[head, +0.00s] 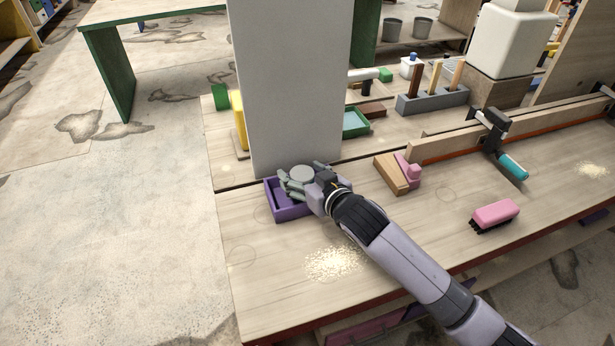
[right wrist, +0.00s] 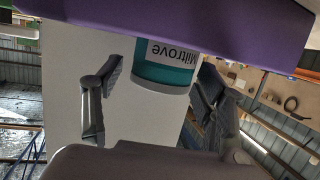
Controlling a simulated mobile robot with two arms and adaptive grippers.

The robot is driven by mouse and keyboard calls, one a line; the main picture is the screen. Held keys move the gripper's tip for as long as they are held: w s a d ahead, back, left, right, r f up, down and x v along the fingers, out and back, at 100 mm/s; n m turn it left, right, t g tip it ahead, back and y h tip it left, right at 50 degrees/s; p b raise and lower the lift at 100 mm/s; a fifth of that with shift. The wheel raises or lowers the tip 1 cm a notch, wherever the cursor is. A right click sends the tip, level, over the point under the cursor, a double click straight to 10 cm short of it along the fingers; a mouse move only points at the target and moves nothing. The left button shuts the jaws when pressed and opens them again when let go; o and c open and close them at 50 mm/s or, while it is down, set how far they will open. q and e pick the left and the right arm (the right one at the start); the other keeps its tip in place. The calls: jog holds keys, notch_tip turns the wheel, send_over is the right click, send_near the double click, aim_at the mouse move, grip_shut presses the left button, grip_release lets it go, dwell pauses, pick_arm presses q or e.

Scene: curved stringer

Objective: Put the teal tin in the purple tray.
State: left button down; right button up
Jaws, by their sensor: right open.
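The purple tray (head: 291,212) lies on the workbench at the foot of a pale upright panel. The teal tin shows its pale round top (head: 302,174) in the head view, over the tray. In the right wrist view, which looks upside down, the tin (right wrist: 163,72) has a white "Miltrove" label and a teal band. Its lower end is hidden behind the wall of the tray (right wrist: 200,25). My right gripper (head: 306,178) is open, with its fingers (right wrist: 152,90) on either side of the tin and gaps visible. My left gripper is out of view.
The tall pale panel (head: 290,85) stands right behind the tray. To the right are a wooden block (head: 391,174), a pink brush (head: 495,215) and a clamp with a teal handle (head: 512,166). A green tray (head: 355,123) is further back. The bench front has sawdust.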

jog(key=v, duration=1.2)
